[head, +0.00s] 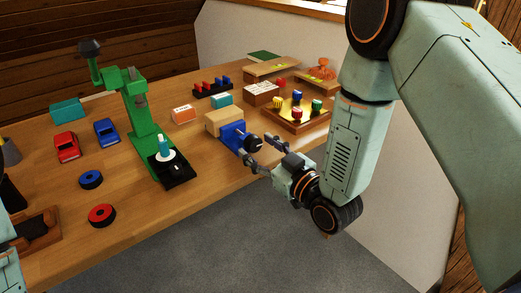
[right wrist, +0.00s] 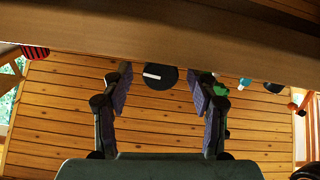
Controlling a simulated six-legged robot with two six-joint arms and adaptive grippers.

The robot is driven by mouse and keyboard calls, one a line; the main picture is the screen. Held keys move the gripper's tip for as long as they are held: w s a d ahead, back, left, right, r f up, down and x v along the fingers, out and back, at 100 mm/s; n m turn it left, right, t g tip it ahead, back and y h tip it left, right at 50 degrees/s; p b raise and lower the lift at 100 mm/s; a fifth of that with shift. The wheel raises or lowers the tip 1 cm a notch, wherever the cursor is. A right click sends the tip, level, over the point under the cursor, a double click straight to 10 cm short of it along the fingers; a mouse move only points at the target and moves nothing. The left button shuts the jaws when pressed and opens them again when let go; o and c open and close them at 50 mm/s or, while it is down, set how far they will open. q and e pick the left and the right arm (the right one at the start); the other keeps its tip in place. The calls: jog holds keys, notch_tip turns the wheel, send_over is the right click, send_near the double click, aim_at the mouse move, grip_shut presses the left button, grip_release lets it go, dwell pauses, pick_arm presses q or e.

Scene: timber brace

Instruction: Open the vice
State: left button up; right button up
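The blue vice (head: 232,133) sits at the front edge of the wooden table, with a pale wooden block (head: 222,119) at its jaws. Its dark round handle knob (head: 252,143) faces my right gripper (head: 256,149). In the right wrist view the knob (right wrist: 160,77) is a dark disc with a white bar, between and just beyond the two fingertips of my right gripper (right wrist: 159,82). The fingers are spread, with a visible gap to the knob on both sides. My left gripper is not in view; only part of my left arm shows at the lower left.
The table edge (right wrist: 220,55) crosses the right wrist view above the fingers. A green press (head: 146,118) stands left of the vice. A tray with coloured pegs (head: 296,119) lies right of it. Open floor (head: 270,235) lies in front of the table.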

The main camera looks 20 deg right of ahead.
jog(key=c, duration=1.1)
jog(key=n+p, duration=0.1)
jog(key=n, duration=0.1)
jog(key=shift+s+n, duration=0.1)
jog(key=shift+n, duration=0.3)
jog(key=shift+n+p, duration=0.5)
jog(key=shift+n, duration=1)
jog(key=o, duration=1.1)
jog(key=shift+o, duration=0.2)
